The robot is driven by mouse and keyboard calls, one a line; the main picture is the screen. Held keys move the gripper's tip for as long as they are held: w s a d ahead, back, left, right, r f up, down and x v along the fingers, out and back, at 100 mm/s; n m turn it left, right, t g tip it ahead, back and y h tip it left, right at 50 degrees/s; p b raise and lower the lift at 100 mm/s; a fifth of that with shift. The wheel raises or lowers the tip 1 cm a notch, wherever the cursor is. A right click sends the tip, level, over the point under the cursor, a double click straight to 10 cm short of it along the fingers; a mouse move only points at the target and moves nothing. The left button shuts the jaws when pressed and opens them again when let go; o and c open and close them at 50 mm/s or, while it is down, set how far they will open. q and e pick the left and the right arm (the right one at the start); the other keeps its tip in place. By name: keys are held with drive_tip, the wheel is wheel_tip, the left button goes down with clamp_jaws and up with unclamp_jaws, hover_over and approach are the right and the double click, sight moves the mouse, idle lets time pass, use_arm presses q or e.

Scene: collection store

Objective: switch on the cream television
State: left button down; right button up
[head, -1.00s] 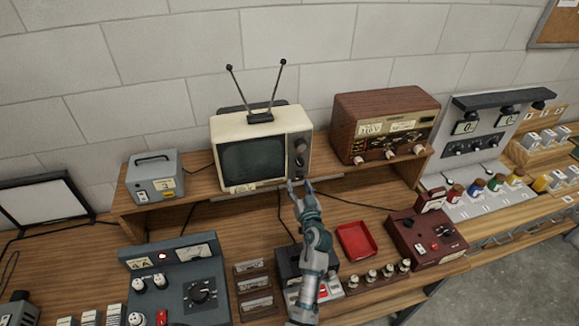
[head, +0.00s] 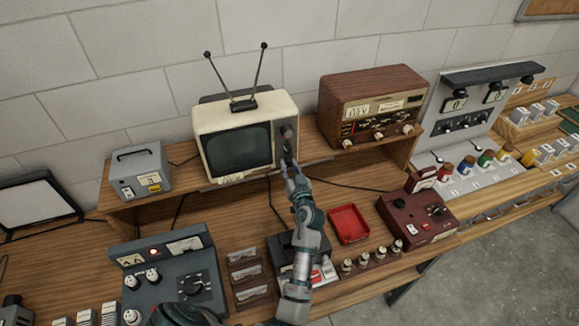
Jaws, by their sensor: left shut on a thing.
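The cream television (head: 212,118) stands on the raised wooden shelf, with two antennas on top. Its screen (head: 238,150) is dark. Its grey control panel with knobs (head: 287,131) is on the right of its front. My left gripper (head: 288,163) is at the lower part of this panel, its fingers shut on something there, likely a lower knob. The gripper hides that knob, so I cannot make out its shape. My right gripper does not show clearly; only a dark rounded part is at the bottom edge.
A brown wooden radio (head: 378,105) stands right of the television, and a grey box (head: 138,172) stands left. Below are a dark control unit (head: 172,275), a red tray (head: 348,224) and a maroon box (head: 417,217). Black cables cross the bench.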

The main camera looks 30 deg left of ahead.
use_arm(q)
drive_tip(key=shift+m, duration=0.3)
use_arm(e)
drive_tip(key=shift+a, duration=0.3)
use_arm(q)
drive_tip(key=shift+r+m+p, duration=0.1)
drive_tip(key=shift+m+p, duration=0.3)
drive_tip(key=shift+m, duration=0.8)
drive_tip(key=m+p, duration=0.1)
drive_tip(key=m, duration=0.2)
drive_tip(key=shift+d+m, duration=0.1)
drive_tip(key=shift+m, duration=0.2)
drive_tip(key=m+p, duration=0.2)
drive_tip(key=m, duration=0.1)
drive_tip(key=shift+m, duration=0.3)
drive_tip(key=m, duration=0.3)
drive_tip(key=shift+d+f+m+g+p, duration=0.1)
drive_tip(key=shift+f+m+g+p, duration=0.1)
drive_tip(key=shift+m+g+p, duration=0.15)
drive_tip(key=shift+m, duration=0.25)
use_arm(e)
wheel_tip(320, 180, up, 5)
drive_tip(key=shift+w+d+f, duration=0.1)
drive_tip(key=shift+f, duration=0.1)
use_arm(q)
drive_tip(key=shift+f, duration=0.1)
